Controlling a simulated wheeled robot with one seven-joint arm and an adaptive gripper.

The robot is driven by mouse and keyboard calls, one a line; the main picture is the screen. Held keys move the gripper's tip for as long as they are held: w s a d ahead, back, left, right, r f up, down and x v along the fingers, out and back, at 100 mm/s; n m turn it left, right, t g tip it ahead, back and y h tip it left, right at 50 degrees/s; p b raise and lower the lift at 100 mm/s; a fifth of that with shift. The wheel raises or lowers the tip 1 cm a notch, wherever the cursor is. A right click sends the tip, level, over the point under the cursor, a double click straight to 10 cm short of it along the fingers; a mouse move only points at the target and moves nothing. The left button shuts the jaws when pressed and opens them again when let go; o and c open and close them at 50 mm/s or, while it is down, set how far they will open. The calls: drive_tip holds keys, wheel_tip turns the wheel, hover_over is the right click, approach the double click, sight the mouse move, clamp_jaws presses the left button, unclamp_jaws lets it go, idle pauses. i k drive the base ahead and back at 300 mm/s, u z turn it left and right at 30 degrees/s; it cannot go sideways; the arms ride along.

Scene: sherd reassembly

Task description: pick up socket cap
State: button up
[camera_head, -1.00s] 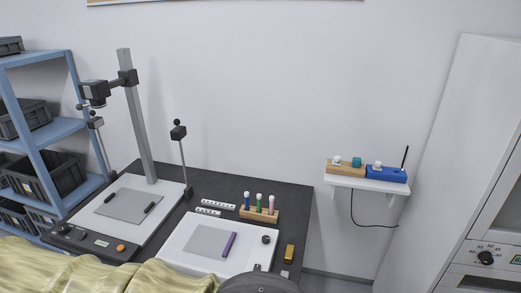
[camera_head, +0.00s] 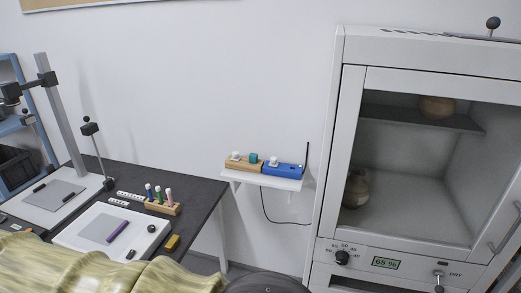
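Small caps sit on a wall shelf (camera_head: 262,180) near the middle of the view. A white cap (camera_head: 235,156) and a teal cap (camera_head: 253,158) are at the wooden block (camera_head: 241,164). Another white cap (camera_head: 274,162) is on the blue box (camera_head: 284,169) at the right. I cannot tell which one is the socket cap, and their lower parts are too small to make out. My gripper is not in view. A dark rounded part at the bottom edge seems to be mine.
A dark table (camera_head: 198,192) at left holds a white board (camera_head: 88,236), a rack of coloured tubes (camera_head: 163,208) and a yellow block (camera_head: 172,243). A glass-fronted cabinet (camera_head: 329,180) stands right of the shelf. A thin antenna and cable are at the blue box.

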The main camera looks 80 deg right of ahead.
sight(236, 157)
drive_tip(key=k, duration=0.45)
drive_tip(key=z, duration=1.7)
drive_tip(key=i, duration=1.65)
drive_tip(key=u, duration=0.05)
